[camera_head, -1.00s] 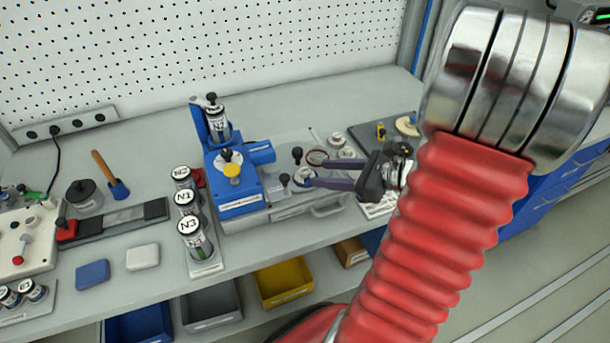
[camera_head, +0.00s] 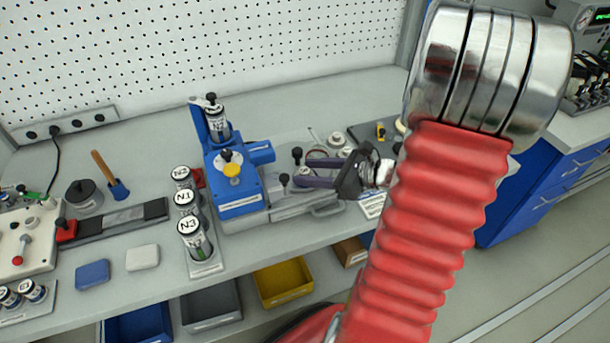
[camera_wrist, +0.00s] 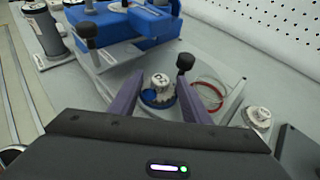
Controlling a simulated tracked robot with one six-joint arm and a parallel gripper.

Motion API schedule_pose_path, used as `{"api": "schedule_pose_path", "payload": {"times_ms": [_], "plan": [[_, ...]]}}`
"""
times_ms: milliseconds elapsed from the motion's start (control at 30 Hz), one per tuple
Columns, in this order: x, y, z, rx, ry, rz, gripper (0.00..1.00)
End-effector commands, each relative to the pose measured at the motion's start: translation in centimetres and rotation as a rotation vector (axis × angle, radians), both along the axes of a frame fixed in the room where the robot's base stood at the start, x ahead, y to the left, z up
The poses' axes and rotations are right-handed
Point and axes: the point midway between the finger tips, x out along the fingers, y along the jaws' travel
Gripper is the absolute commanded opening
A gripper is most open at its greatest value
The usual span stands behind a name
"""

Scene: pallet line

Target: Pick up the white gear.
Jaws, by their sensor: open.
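My gripper (camera_wrist: 160,80) is open, its two dark purple fingers pointing down toward the tray. It also shows in the head view (camera_head: 306,172), to the right of the blue machine. In the wrist view, a small white gear-like part (camera_wrist: 159,92) lies between the fingers, with a blue piece beside its lower edge. I cannot tell whether the fingers touch it. A second whitish, stepped round part (camera_wrist: 258,117) lies to the right, outside the fingers. In the head view, the fingers hide most of the part between them.
A red ring (camera_wrist: 208,95) lies just right of the right finger. Black-knobbed posts (camera_wrist: 185,63) stand close to the fingers. The blue machine (camera_head: 238,190) is to the left, with labelled cylinders (camera_head: 190,240) beyond it. Bins (camera_head: 283,283) sit below the bench.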

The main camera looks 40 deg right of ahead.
Motion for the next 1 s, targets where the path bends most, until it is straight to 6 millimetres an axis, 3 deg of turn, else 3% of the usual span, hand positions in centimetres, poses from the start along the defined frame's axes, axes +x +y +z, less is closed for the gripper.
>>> {"api": "schedule_pose_path", "payload": {"times_ms": [433,833,1000], "plan": [[-0.03,-0.01,0.03,0.0,0.0,0.0,0.42],[-0.02,-0.01,0.04,-0.001,0.0,0.0,0.14],[-0.03,0.0,0.04,-0.001,0.0,0.0,0.14]]}}
